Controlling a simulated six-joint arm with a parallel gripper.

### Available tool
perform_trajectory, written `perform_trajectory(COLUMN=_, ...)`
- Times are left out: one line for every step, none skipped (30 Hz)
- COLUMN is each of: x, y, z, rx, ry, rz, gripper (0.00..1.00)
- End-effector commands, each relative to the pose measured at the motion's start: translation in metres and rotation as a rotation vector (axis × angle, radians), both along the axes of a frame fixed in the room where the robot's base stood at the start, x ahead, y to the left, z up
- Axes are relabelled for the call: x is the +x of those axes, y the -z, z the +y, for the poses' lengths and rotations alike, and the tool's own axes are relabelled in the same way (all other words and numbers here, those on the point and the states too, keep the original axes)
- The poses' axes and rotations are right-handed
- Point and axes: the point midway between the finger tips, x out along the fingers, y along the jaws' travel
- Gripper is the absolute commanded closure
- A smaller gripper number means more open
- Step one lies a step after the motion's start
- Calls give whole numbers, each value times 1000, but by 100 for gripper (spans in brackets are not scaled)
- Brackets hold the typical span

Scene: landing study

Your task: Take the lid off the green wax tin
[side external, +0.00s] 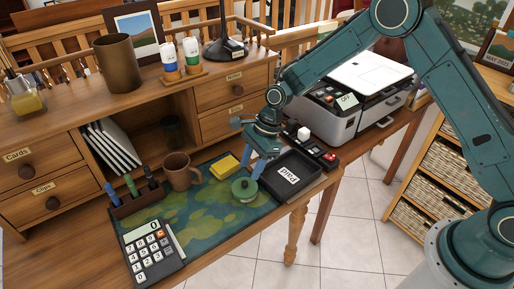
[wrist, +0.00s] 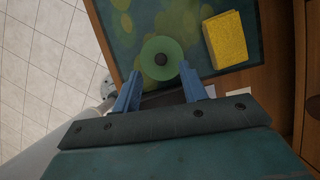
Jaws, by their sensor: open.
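The green wax tin (side external: 245,194) sits on the green patterned mat near the table's front edge, left of the black tray. Its round green lid (wrist: 152,47) shows from above in the wrist view, with a small dark knob (wrist: 161,59) at its centre. The lid appears to rest on the tin. My gripper (side external: 253,165) is open and empty, above the tin in the side view. In the wrist view its two blue fingers (wrist: 160,82) point toward the lid, with the knob just beyond the tips. I see no contact with the lid or knob.
A yellow block (side external: 224,166) lies close behind the tin. A black tray marked "Paid" (side external: 311,190) stands to its right. A brown mug (side external: 181,171), a pen holder (side external: 137,200) and a calculator (side external: 152,252) are to the left. The mat (side external: 215,230) is bare in front.

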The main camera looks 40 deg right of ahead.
Motion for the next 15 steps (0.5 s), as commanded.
perform_trajectory(x=0, y=3, z=1, rx=0, ry=0, rz=1, gripper=57)
perform_trajectory(x=0, y=5, z=2, rx=0, ry=0, rz=1, gripper=57)
perform_trajectory(x=0, y=9, z=3, rx=-1, ry=-1, rz=2, gripper=57)
perform_trajectory(x=0, y=12, z=4, rx=-1, ry=-1, rz=3, gripper=57)
perform_trajectory(x=0, y=15, z=5, rx=-1, ry=-1, rz=3, gripper=57)
perform_trajectory(x=1, y=19, z=7, rx=-1, ry=-1, rz=2, gripper=57)
perform_trajectory(x=1, y=23, z=8, rx=-1, ry=-1, rz=2, gripper=57)
perform_trajectory(x=1, y=26, z=9, rx=-1, ry=0, rz=2, gripper=57)
perform_trajectory(x=1, y=30, z=11, rx=-2, ry=-1, rz=3, gripper=57)
perform_trajectory(x=2, y=33, z=12, rx=-2, ry=-1, rz=3, gripper=57)
perform_trajectory(x=2, y=36, z=13, rx=-2, ry=-1, rz=3, gripper=57)
perform_trajectory(x=2, y=40, z=15, rx=-1, ry=-1, rz=2, gripper=57)
perform_trajectory(x=2, y=42, z=16, rx=-1, ry=-2, rz=2, gripper=57)
perform_trajectory(x=2, y=43, z=16, rx=-1, ry=-1, rz=1, gripper=57)
perform_trajectory(x=2, y=44, z=17, rx=-1, ry=-1, rz=1, gripper=57)
